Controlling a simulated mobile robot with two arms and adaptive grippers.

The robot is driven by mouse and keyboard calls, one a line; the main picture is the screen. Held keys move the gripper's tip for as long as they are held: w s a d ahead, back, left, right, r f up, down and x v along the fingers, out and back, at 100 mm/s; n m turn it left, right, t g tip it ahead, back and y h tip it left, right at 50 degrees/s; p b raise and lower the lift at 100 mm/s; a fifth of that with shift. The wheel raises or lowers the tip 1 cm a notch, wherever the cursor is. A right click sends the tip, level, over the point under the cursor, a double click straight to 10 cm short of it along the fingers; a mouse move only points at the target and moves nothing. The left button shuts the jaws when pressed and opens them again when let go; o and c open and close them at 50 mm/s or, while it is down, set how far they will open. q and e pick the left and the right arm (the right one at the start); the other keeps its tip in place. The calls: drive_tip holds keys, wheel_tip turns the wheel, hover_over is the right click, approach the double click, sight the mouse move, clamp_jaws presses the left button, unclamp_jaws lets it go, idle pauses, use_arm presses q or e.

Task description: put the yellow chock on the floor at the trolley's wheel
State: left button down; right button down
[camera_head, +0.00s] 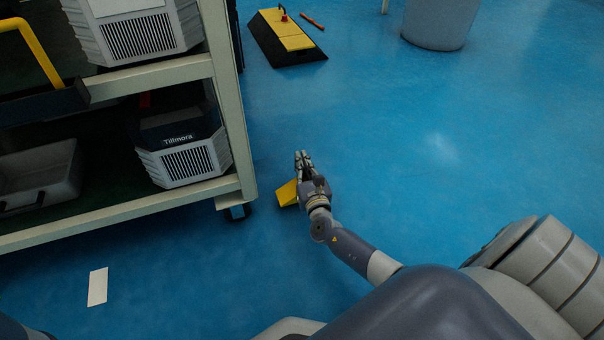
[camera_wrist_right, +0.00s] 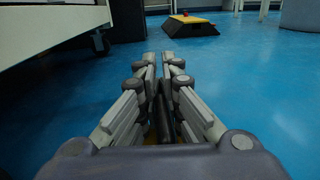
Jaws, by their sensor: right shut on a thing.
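The yellow chock (camera_head: 287,193) shows beside and below my right gripper (camera_head: 303,158) in the head view, low over or on the blue floor; I cannot tell which. My right gripper (camera_wrist_right: 166,58) is shut on the chock, and its fingers hide most of it in the right wrist view. The trolley (camera_head: 238,130) stands at the left. Its near corner wheel (camera_head: 237,212) is a short way left of the chock, with a gap between them. The wheel also shows at upper left in the right wrist view (camera_wrist_right: 100,43). My left gripper is not in view.
A black and yellow ramp block (camera_head: 284,35) lies at the back with a red-topped item on it. An orange stick (camera_head: 312,21) and a grey bin (camera_head: 437,24) are beyond. A white card (camera_head: 97,287) lies on the floor at lower left. The floor right of the trolley is clear.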

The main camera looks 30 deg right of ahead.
wheel_tip(320, 180, down, 3)
drive_tip(key=shift+f+b, duration=0.1)
drive_tip(key=shift+b, duration=0.85)
drive_tip(key=shift+r, duration=0.2)
drive_tip(key=shift+f, duration=0.15)
drive_tip(key=c, duration=1.8)
unclamp_jaws()
drive_tip(key=shift+o, duration=0.2)
drive_tip(key=p+v, duration=0.5)
drive_tip(key=v, duration=0.6)
drive_tip(key=shift+s, duration=0.2)
drive_tip(key=shift+s+a+p, duration=0.1)
drive_tip(key=shift+s+p, duration=0.2)
